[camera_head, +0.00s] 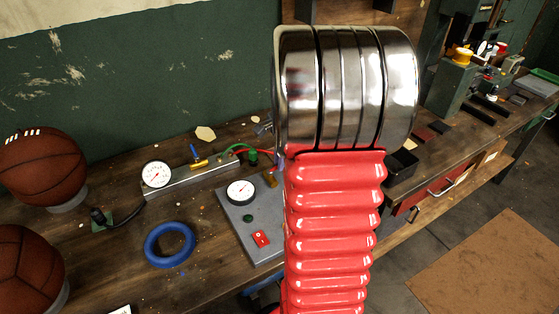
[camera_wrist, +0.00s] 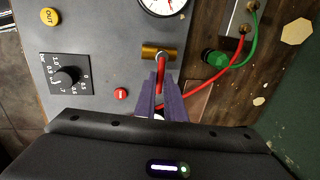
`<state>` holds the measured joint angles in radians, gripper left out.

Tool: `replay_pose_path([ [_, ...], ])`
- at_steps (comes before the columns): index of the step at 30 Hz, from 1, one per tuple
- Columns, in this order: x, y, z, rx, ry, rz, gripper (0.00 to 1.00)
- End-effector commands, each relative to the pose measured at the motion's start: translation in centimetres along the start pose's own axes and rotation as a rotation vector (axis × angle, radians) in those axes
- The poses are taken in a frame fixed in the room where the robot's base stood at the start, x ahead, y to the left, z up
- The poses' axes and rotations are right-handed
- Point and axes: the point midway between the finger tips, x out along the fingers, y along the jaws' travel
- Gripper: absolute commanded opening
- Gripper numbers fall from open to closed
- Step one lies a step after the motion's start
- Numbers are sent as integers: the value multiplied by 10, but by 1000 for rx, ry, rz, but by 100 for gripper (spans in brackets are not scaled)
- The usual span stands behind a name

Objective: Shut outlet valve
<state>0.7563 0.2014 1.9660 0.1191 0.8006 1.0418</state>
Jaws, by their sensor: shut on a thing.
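A brass valve (camera_wrist: 150,53) sits on the grey panel in the wrist view, with a red lever (camera_wrist: 161,72) on it. The lever points from the valve toward my gripper, across the length of the brass body. My gripper (camera_wrist: 160,88) is shut on the lever, its purple fingers on either side and hiding its far end. In the head view the brass valve (camera_head: 271,180) shows just left of my red arm, and my gripper is mostly hidden.
A gauge (camera_wrist: 162,4), a black dial (camera_wrist: 65,77) and a small red button (camera_wrist: 120,94) share the panel. Red and green hoses (camera_wrist: 238,60) run close right of my gripper. A blue ring (camera_head: 170,245) and leather balls (camera_head: 40,165) lie to the left on the bench.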

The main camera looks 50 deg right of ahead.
Motion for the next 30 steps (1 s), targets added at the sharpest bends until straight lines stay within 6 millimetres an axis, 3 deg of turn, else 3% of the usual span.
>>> replay_pose_path([
  [7, 0, 0, 3, 1, -5, 0, 0],
  [8, 0, 0, 3, 0, -5, 0, 11],
  [15, 0, 0, 1, -1, -3, 0, 28],
  [25, -2, 0, 0, -1, -1, -1, 28],
  [30, -16, -1, 0, -1, 0, -2, 28],
])
